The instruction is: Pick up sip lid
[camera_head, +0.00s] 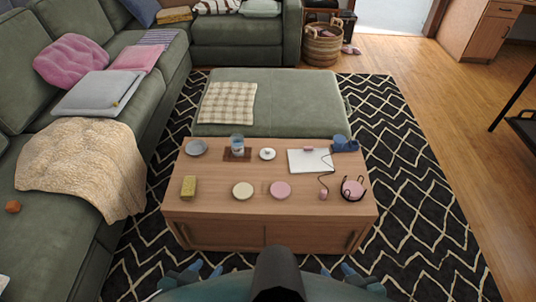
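A small white round lid-like piece with a dark spot at its middle (267,154) lies on the wooden coffee table (310,207), near its back edge. It looks like the sip lid, but it is too small to be certain. My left gripper (207,269) is at the bottom of the view, in front of the table and left of centre. Its blue fingertips are apart and nothing shows between them. My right gripper (336,271) is right of centre, also in front of the table, with its fingertips apart and empty. Both are well away from the lid.
Left of the lid stands a clear blue-white cup (237,143) on a brown mat. A white pad (310,161) lies to its right. Cream (243,190) and pink (280,190) discs lie nearer. A green ottoman (300,101) stands behind; a sofa (30,85) is left.

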